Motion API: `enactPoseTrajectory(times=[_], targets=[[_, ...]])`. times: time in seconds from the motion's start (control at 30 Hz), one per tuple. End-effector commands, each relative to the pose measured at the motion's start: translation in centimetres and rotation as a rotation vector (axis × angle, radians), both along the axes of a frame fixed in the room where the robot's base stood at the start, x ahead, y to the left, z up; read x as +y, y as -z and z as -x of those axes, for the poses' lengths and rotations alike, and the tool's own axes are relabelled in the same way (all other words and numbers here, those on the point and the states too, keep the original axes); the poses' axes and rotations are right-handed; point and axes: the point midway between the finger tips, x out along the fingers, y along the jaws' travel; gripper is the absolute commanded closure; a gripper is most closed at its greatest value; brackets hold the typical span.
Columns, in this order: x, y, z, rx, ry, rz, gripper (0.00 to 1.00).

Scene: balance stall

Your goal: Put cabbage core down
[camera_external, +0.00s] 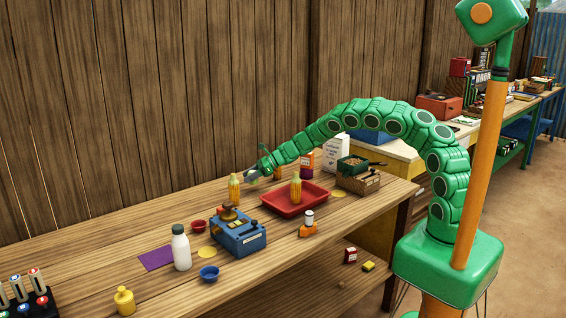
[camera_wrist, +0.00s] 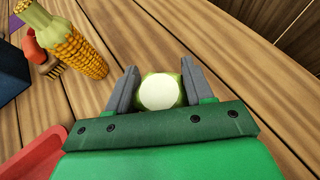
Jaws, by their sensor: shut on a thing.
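The cabbage core (camera_wrist: 160,92) is a pale, round-faced piece with a green rim. In the wrist view it sits between the two grey fingers of my gripper (camera_wrist: 159,78), which is shut on it. In the outside view my gripper (camera_external: 257,171) is small, near the back of the wooden table, with the pale core (camera_external: 252,175) at its tip. It is just right of an upright corn cob (camera_external: 234,187). I cannot tell whether the core touches the table.
A red tray (camera_external: 279,211) with another cob (camera_external: 296,190) lies right of my gripper. A blue scale (camera_external: 238,236) stands in front. A white bottle (camera_external: 181,250) and small bowls (camera_external: 209,273) are further left. The wooden wall (camera_external: 150,100) is close behind; bare planks (camera_wrist: 125,35) show ahead.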

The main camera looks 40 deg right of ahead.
Motion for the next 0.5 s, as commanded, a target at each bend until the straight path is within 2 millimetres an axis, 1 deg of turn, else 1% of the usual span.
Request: enactPoseTrajectory(times=[0.07, 0.2, 0.3, 0.5], targets=[[0.1, 0.4, -0.3, 0.0, 0.0, -0.002, 0.79], [0.2, 2.4, -0.3, 0.003, 0.001, -0.002, 0.79], [0.1, 3.3, -0.3, 0.002, 0.002, -0.001, 0.79], [0.0, 3.4, -0.3, 0.0, 0.002, 0.0, 0.79]])
